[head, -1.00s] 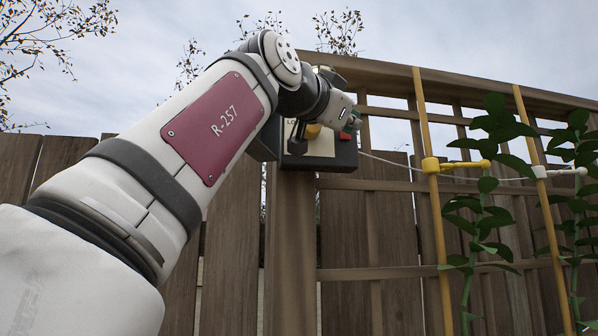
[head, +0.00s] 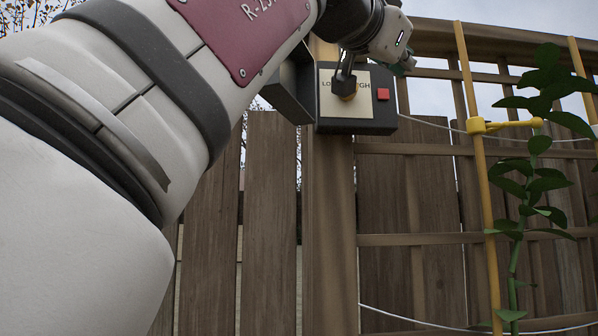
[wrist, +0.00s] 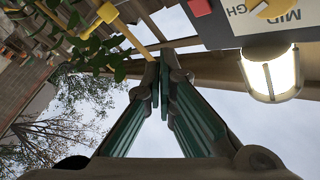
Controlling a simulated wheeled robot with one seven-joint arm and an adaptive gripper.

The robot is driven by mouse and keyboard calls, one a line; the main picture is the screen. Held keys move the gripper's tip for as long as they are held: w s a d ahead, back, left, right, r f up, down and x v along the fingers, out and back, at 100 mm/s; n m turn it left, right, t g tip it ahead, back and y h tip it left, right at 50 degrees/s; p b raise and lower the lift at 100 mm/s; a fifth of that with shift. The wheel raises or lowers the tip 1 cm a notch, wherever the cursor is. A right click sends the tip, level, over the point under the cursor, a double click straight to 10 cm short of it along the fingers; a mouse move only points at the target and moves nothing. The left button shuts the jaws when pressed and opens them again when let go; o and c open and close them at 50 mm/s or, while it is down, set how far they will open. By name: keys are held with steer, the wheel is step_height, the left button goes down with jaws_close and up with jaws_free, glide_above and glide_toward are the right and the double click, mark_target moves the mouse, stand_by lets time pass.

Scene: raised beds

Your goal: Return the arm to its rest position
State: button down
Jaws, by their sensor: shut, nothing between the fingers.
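My arm crosses the upper left of the head view, with its white links and maroon plate. My gripper (head: 405,66) is at the top of the head view, just above the right part of a dark control box (head: 355,128); its fingers are mostly hidden there. In the wrist view my gripper (wrist: 163,78) shows its green-sided fingers meeting at the tips, with nothing between them. The box has a red button (head: 383,94), a yellow knob (head: 347,97) partly covered by a dark part, and a label partly hidden. In the wrist view a lit caged lamp (wrist: 270,75) is beside the box.
The box is on a wooden post (head: 329,230) of a fence and trellis. Yellow stakes (head: 484,200) with leafy plants (head: 530,180) stand to the right. A thin pale wire (head: 430,122) runs from near the box towards the stakes. Sky is open above.

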steer(key=shift+s+d, duration=0.1)
steer(key=shift+s, duration=0.3)
steer(key=shift+w, duration=0.1)
